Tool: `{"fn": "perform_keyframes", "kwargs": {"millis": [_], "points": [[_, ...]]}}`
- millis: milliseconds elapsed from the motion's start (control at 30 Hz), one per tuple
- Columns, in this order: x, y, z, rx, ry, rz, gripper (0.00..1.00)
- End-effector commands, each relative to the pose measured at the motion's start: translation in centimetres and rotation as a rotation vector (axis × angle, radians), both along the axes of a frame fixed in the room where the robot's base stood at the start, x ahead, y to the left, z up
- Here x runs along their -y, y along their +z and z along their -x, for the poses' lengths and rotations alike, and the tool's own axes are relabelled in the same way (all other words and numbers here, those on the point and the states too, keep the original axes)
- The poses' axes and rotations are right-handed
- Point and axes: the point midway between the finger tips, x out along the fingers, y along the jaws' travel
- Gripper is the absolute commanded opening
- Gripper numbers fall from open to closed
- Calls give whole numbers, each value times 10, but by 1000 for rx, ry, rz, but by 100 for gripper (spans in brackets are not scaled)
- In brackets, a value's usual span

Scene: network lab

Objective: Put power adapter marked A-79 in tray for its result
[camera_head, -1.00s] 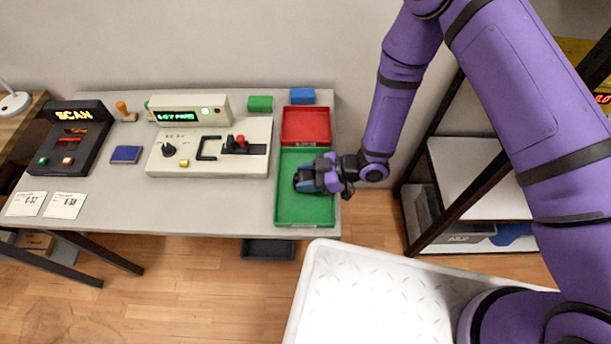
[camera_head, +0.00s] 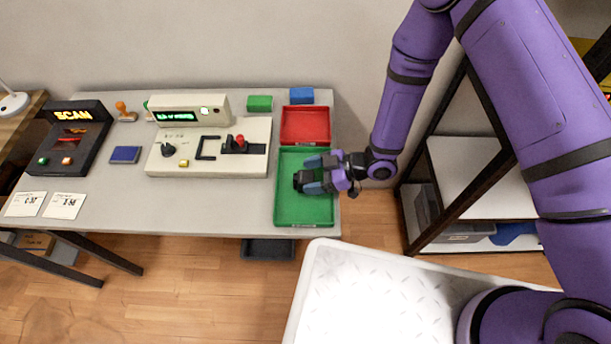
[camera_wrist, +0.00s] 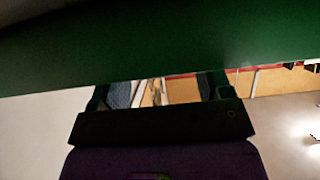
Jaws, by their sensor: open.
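The green tray (camera_head: 303,215) lies at the right end of the bench, in front of the red tray (camera_head: 305,126). A small black object (camera_head: 299,181), which appears to be the power adapter, is in the green tray at my fingertips. Its marking cannot be read. My gripper (camera_head: 310,175) is open over the green tray, its fingers apart by the black object. In the wrist view my gripper (camera_wrist: 164,92) shows a gap between its fingers, with a dark green surface (camera_wrist: 170,45) across the top. The adapter is not clearly visible there.
The beige tester (camera_head: 208,160) with a lit green display and red-knobbed lever stands left of the trays. The SCAN unit (camera_head: 72,138) is at far left. Green (camera_head: 260,103) and blue (camera_head: 302,96) blocks sit behind. A shelf rack (camera_head: 465,165) stands to the right.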

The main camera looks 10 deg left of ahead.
Motion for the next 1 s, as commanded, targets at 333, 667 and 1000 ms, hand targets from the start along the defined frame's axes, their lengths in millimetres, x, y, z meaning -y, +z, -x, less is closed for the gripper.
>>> {"fn": "perform_keyframes", "kwargs": {"millis": [333,667,1000], "points": [[62,27,-15,-1,-4,0,72],[89,38,-21,-1,1,-1,72],[91,44,-28,17,-14,15,72]]}}
